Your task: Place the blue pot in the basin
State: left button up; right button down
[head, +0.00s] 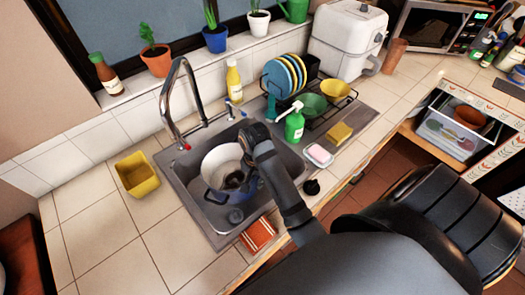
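The blue pot (215,165), white inside with a dark blue outside, sits in the steel sink basin (187,170), below the tap. My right gripper (236,181) reaches in from the right over the pot's right side. Its dark end overlaps the pot's inside and right rim. The arm hides part of the rim, and I cannot tell whether the fingers are closed on it. My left gripper is not in view.
A tall tap (170,95) rises behind the basin. A yellow container (137,174) stands left of it. An orange cloth (258,235) lies in front.

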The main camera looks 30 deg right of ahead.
aim_at(245, 176)
jog(key=w+f+m+b, duration=0.1)
jog(key=m, duration=0.2)
jog(key=w+f+m+b, duration=0.1)
jog(key=m, duration=0.2)
jog(key=w+f+m, duration=0.1)
jog(key=w+m, duration=0.1)
jog(key=m, duration=0.1)
jog(key=shift+a+f+m+b, duration=0.2)
jog(key=shift+a+m+b, duration=0.1)
jog(key=shift+b, duration=0.1)
jog(key=w+m, duration=0.1)
jog(key=m, duration=0.2)
jog(key=w+f+m+b, duration=0.1)
jog(key=m, duration=0.2)
jog(key=w+f+m+b, duration=0.1)
jog(key=m, duration=0.2)
jog(key=shift+a+f, duration=0.1)
jog(key=shift+a, duration=0.05)
jog(key=m, duration=0.1)
jog(key=w+m, duration=0.1)
jog(key=m, duration=0.1)
jog(key=m+b, duration=0.1)
jog(key=m, duration=0.1)
jog(key=shift+w+a+f+h, duration=0.1)
jog(key=shift+w+f+h, duration=0.2)
notch_tip(245, 176, down, 10)
jog(key=shift+f, duration=0.1)
